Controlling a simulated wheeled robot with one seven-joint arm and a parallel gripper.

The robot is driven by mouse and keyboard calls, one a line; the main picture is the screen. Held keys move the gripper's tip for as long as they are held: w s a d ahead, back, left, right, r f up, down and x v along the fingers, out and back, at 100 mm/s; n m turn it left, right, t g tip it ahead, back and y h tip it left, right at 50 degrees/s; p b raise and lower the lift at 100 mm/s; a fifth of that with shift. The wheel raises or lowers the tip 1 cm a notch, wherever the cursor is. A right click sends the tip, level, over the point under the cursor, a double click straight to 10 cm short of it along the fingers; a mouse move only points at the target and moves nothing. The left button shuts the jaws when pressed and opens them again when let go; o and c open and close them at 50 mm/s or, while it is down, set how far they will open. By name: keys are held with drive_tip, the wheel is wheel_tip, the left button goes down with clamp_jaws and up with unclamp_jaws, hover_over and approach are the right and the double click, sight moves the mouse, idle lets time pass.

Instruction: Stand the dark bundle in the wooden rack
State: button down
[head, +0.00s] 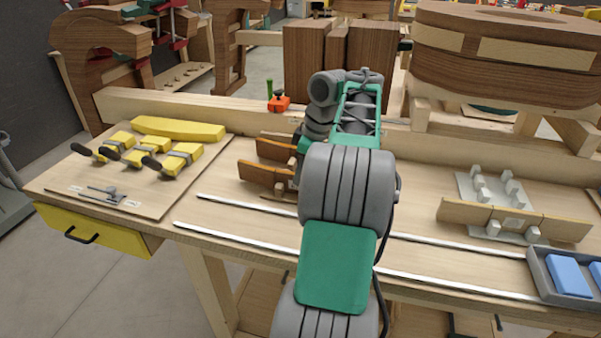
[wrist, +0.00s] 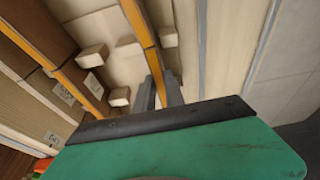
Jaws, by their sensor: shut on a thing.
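A dark brown bundle of thin strips with an orange edge (head: 263,174) extends left from behind my arm in the head view. My gripper (wrist: 161,92) is shut on this bundle, whose orange edge (wrist: 141,30) runs between the fingers in the wrist view. The wooden rack shows in the wrist view as pale blocks (wrist: 92,55) on a light base. The held bundle passes between blocks. I cannot tell whether it touches the rack's base. My arm hides the gripper and most of the rack in the head view.
A similar brown bundle (head: 276,150) stands behind the held one. A grey rack (head: 478,188) with a pale bundle (head: 550,224) is at right. A grey tray (head: 541,276) with blue blocks is at front right. Yellow clamps (head: 183,157) lie at left. Two metal rails (head: 245,240) cross the bench.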

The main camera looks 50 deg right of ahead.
drive_tip(key=c, duration=1.3)
unclamp_jaws()
